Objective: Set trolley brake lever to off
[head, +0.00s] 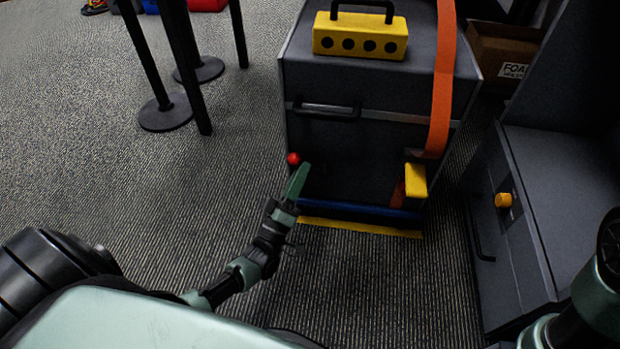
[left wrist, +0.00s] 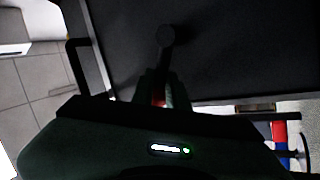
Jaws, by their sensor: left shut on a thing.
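The dark grey trolley (head: 345,158) stands ahead of me on the carpet. The brake lever's red ball knob (head: 293,158) shows low at the trolley's left front, right beside the fingertips of my left gripper (head: 303,170). In the left wrist view, a dark lever arm with a round end (left wrist: 166,37) lies against the black panel, and red (left wrist: 158,97) shows between the closed fingers (left wrist: 162,88). My left gripper is shut on the brake lever. The fingers hide part of the lever, and no on or off marking is readable. My right gripper is out of view.
A yellow block with dark holes (head: 360,37) sits on the trolley top. An orange strap (head: 443,75) hangs down its front above a yellow piece (head: 415,180). Black posts (head: 165,108) stand left; carpet between is clear.

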